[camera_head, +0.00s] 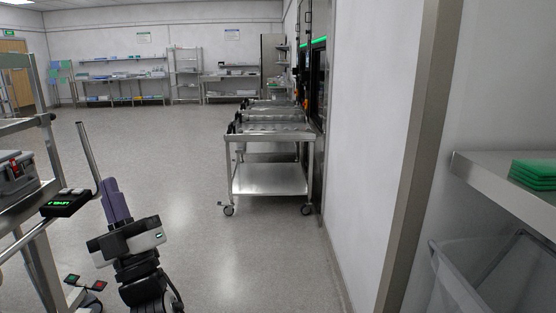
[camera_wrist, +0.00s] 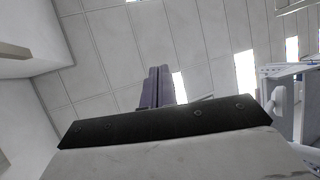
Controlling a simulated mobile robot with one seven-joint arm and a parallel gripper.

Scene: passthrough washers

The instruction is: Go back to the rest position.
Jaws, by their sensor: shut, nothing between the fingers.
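My gripper (camera_head: 114,200) stands up at the lower left of the head view, with its purple-grey fingers pointing upward. The fingers are together and hold nothing. In the wrist view the shut fingers (camera_wrist: 158,88) point toward the tiled ceiling with its bright light panels. My gripper is close beside a metal cart frame at the left edge, near a small black box with a green display (camera_head: 68,202). I cannot tell whether they touch.
A wheeled steel trolley (camera_head: 270,180) stands by the washers along the right wall. A shelf with green cloths (camera_head: 536,172) and a grey bin (camera_head: 458,276) are at the right. Benches (camera_head: 122,84) line the back wall. The middle floor (camera_head: 170,150) is clear.

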